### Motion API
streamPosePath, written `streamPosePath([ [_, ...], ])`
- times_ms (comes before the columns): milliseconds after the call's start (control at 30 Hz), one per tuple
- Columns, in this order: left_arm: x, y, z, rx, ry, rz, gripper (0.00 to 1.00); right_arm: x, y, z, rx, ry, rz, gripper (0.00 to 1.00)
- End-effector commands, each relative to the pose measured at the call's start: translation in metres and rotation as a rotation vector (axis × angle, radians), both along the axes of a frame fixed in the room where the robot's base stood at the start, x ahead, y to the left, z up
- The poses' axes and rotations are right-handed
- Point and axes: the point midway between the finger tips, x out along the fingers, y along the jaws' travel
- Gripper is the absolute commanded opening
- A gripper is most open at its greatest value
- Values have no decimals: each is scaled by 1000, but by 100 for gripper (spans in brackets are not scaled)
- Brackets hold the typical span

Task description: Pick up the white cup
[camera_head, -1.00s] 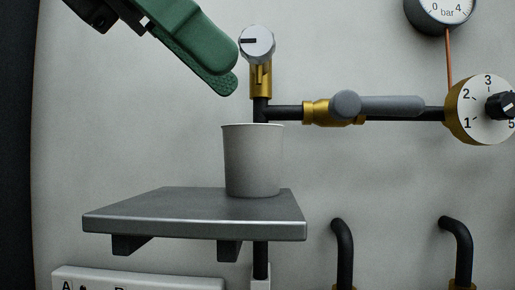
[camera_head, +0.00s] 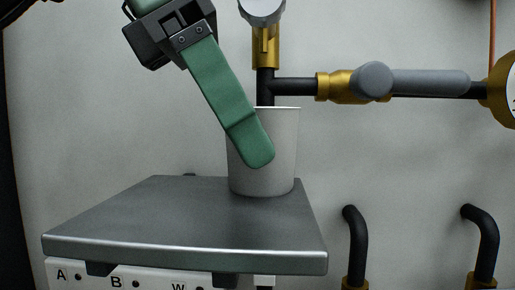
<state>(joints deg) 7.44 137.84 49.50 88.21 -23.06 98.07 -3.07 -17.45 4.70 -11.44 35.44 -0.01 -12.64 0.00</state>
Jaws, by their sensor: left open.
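The white cup (camera_head: 280,150) stands upright on the grey metal shelf (camera_head: 150,225), near its back right. My left gripper (camera_head: 258,152) comes down from the upper left with its green finger slanting across the left front of the cup. The finger hides part of the cup's rim and side. Only one finger shows clearly, and the other is hidden. The gripper is open, and the cup still rests on the shelf. I cannot tell whether the finger touches the cup. My right gripper is not in view.
A black pipe with a brass fitting and a grey-handled valve (camera_head: 415,82) runs right, behind and above the cup. A brass valve (camera_head: 265,45) rises above it. Two bent black pipes (camera_head: 352,235) (camera_head: 484,235) stand at the right. A labelled white panel (camera_head: 135,277) lies below the shelf.

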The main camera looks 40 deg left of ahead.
Motion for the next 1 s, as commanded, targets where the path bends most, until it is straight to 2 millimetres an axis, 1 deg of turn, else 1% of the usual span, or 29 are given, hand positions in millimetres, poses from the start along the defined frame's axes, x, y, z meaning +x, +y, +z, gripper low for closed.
streamPosePath([
  [33, 0, -1, -4, 1, 1, -4, 72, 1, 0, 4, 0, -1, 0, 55],
  [200, 7, -9, -22, 0, 0, -1, 72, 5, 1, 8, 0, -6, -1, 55],
  [300, 8, -10, -25, 0, -1, -1, 72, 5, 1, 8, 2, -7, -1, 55],
  [467, 8, -10, -26, 0, -1, -1, 72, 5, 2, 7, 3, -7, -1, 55],
  [500, 8, -10, -25, 0, -1, -1, 69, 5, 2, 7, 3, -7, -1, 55],
  [567, 8, -10, -25, 0, -1, -1, 52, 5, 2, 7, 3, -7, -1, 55],
  [600, 8, -10, -25, 0, -1, -1, 41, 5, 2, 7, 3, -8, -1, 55],
  [700, 8, -10, -25, 0, -1, -1, 17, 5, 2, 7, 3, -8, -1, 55],
  [733, 8, -10, -25, 0, -1, -1, 17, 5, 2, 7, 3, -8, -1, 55],
  [767, 8, -10, -25, 0, -1, -1, 10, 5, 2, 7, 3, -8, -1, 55],
  [1000, 7, -10, -24, 0, -1, 0, 10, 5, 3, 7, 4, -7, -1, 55],
])
